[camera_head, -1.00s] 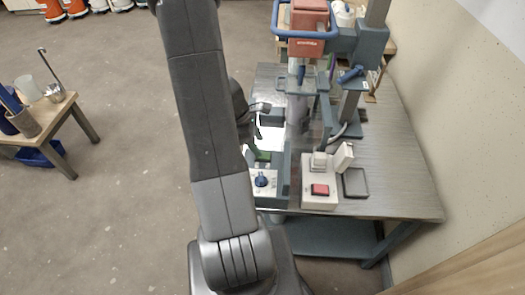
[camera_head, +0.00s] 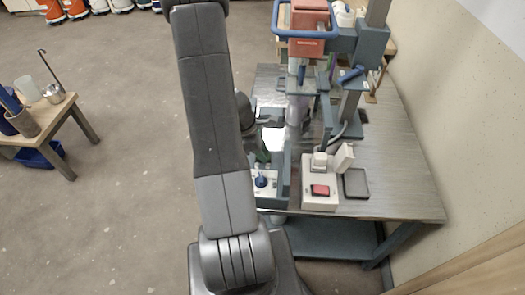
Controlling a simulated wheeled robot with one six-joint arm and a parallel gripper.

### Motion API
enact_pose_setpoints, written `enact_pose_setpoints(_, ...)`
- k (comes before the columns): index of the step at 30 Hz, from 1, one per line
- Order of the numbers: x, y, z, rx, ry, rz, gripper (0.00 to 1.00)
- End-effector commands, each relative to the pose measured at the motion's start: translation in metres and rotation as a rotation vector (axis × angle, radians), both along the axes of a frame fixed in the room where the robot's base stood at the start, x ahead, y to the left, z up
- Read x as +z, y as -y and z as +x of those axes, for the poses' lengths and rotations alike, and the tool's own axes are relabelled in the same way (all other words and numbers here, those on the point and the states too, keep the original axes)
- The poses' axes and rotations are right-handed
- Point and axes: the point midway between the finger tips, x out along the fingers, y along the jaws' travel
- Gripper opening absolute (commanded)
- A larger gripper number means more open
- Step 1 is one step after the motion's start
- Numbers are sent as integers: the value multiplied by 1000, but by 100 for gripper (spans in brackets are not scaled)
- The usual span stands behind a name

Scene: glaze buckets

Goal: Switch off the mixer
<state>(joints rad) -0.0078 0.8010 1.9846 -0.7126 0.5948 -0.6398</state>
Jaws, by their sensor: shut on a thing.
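The mixer's red motor head (camera_head: 308,18) with a blue guard ring stands at the back of the table, on a grey column. A white switch box (camera_head: 320,192) with a red button (camera_head: 320,190) sits near the table's front edge; a pale flap stands raised at its back right. To its left is a smaller white panel with a blue knob (camera_head: 261,181), partly covered by my arm. My arm crosses the view at centre left. A dark part of my wrist shows at its right edge, left of the mixer's frame. My gripper's jaws are not distinguishable; my arm hides that area.
The grey table (camera_head: 395,190) is clear on its right, beside the wall. A dark flat tray (camera_head: 356,183) lies right of the switch box. A wooden side table (camera_head: 75,130) with cups and a ladle stands at left. Open floor lies between.

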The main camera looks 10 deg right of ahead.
Motion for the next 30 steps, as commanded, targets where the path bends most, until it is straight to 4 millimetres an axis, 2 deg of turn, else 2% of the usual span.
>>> enact_pose_setpoints(9, -8, -5, 1, 4, -41, -136, 6)
enact_pose_setpoints(18, -5, -9, 2, 0, -96, -326, 6)
enact_pose_setpoints(30, -2, -9, 2, -1, -102, -352, 6)
